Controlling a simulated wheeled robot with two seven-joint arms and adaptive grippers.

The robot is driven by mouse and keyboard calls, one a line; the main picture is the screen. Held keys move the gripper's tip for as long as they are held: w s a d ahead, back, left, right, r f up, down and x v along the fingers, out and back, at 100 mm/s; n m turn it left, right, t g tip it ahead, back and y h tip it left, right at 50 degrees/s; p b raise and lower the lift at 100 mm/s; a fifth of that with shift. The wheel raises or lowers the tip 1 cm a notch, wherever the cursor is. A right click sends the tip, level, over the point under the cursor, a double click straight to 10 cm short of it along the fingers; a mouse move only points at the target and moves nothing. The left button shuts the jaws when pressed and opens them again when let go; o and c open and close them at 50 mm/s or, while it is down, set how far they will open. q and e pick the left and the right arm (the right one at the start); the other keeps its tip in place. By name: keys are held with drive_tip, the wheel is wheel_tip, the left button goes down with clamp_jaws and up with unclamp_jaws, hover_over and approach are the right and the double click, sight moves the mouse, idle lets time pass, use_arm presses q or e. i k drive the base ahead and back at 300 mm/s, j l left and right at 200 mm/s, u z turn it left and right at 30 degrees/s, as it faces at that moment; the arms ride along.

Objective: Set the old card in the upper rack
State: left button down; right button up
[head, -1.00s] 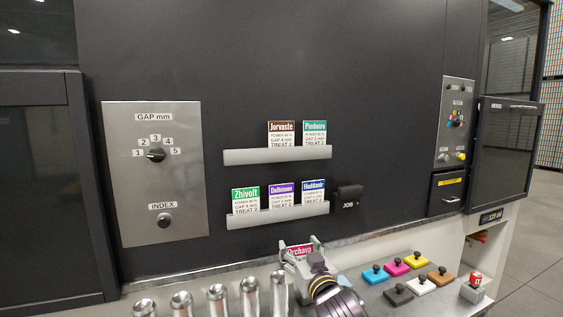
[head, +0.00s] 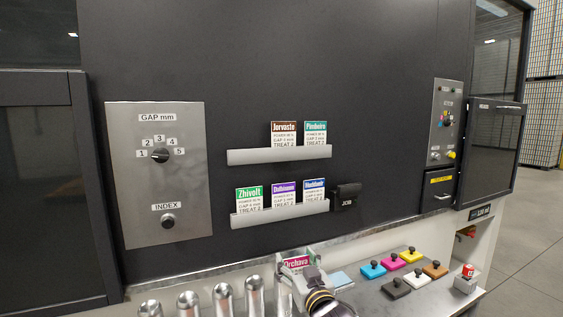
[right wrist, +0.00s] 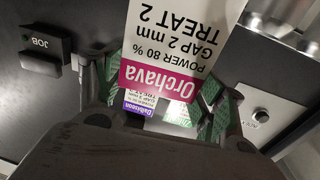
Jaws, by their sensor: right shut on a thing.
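A card with a magenta band reading "Orchava" (head: 296,262) is held in my right gripper (head: 298,268), low in front of the panel and below the racks. The same card (right wrist: 175,50) shows upside down in the right wrist view, between the green-padded fingers. The upper rack (head: 250,157) is a pale ledge on the dark panel; it holds the Jorvaste card (head: 283,134) and the Pimheiro card (head: 315,133) at its right, and its left part is bare. My left gripper is not in view.
The lower rack (head: 280,216) holds three cards, with the JOB box (head: 346,197) at its right end. A GAP and INDEX plate (head: 157,190) is at left. Several silver cans (head: 254,294) and coloured blocks with knobs (head: 411,256) stand on the counter below.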

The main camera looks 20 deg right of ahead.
sight(249, 162)
drive_tip(key=j+z, duration=0.1)
drive_tip(key=j, duration=0.35)
drive_tip(key=k+j+z, duration=0.1)
drive_tip(key=j, duration=0.35)
drive_tip(key=j+z, duration=0.15)
drive_tip(key=j, duration=0.3)
drive_tip(key=k+j+z, duration=0.1)
drive_tip(key=j, duration=0.3)
